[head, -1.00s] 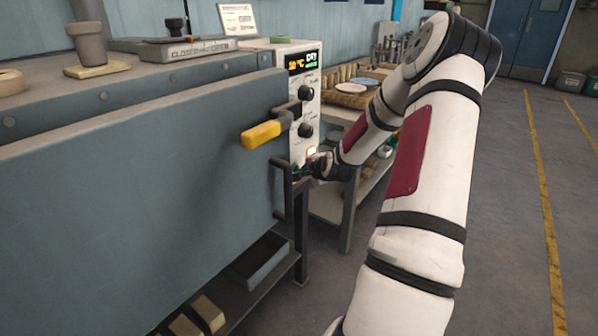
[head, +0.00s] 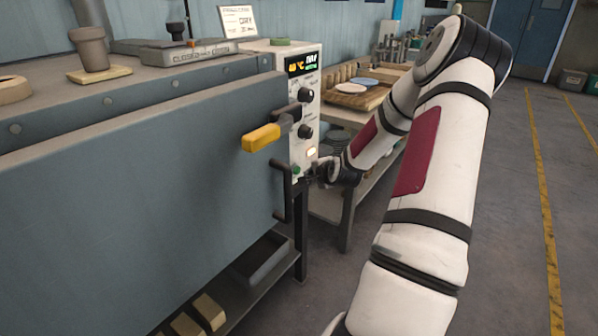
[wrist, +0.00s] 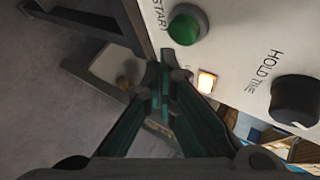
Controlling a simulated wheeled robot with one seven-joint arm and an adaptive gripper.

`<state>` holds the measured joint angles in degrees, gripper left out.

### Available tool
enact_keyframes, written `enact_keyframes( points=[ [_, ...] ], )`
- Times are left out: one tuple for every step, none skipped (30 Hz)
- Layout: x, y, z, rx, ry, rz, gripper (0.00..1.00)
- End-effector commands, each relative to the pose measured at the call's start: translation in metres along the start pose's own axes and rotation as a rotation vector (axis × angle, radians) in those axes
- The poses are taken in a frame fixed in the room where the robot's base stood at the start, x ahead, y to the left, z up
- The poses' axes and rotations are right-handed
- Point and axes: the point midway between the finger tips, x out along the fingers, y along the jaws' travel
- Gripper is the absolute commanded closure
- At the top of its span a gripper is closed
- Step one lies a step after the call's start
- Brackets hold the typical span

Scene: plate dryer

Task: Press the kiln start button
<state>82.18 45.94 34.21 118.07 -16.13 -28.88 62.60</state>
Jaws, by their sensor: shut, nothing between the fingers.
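The kiln's white control panel (head: 308,110) carries a green button (head: 296,170) near its lower edge. In the wrist view the green button (wrist: 186,26) sits in a dark ring beside the word START. My gripper (head: 312,178) is shut and empty, just right of and slightly below the button in the head view. In the wrist view its fingertips (wrist: 165,72) lie below the button and do not cover it. The exact gap to the panel is hard to judge. A lit square lamp (head: 311,152) glows on the panel above the button.
The grey kiln door (head: 150,190) has a dark handle (head: 283,190) left of my gripper and a yellow-gripped latch (head: 262,137) above. Black knobs (head: 305,95) sit higher on the panel beneath a lit display (head: 302,65). Open floor lies right.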

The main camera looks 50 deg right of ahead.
Motion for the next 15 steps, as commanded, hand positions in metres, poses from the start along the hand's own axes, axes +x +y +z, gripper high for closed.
enact_keyframes(
  points=[
    [-0.004, 0.002, -0.003, 0.002, 0.001, 0.001, 1.0],
    [-0.005, 0.003, -0.004, 0.002, 0.001, 0.002, 1.0],
    [-0.008, 0.004, -0.006, 0.003, 0.002, 0.002, 1.0],
    [-0.01, 0.006, -0.008, 0.004, 0.002, 0.003, 1.0],
    [-0.012, 0.007, -0.009, 0.003, 0.001, 0.003, 1.0],
    [-0.015, 0.009, -0.011, 0.003, 0.001, 0.002, 1.0],
    [-0.017, 0.01, -0.012, 0.003, 0.001, 0.002, 1.0],
    [-0.019, 0.011, -0.014, 0.003, 0.002, 0.001, 1.0],
    [-0.021, 0.013, -0.016, 0.004, 0.002, 0.002, 1.0],
    [-0.023, 0.015, -0.017, 0.004, 0.001, 0.002, 1.0],
    [-0.025, 0.016, -0.018, 0.003, 0.001, 0.002, 1.0],
    [-0.027, 0.018, -0.019, 0.003, 0.0, 0.002, 1.0],
    [-0.029, 0.019, -0.021, 0.003, 0.0, 0.002, 1.0],
    [-0.031, 0.02, -0.022, 0.004, 0.001, 0.002, 1.0],
    [-0.032, 0.021, -0.023, 0.003, 0.001, 0.001, 1.0]
  ],
)
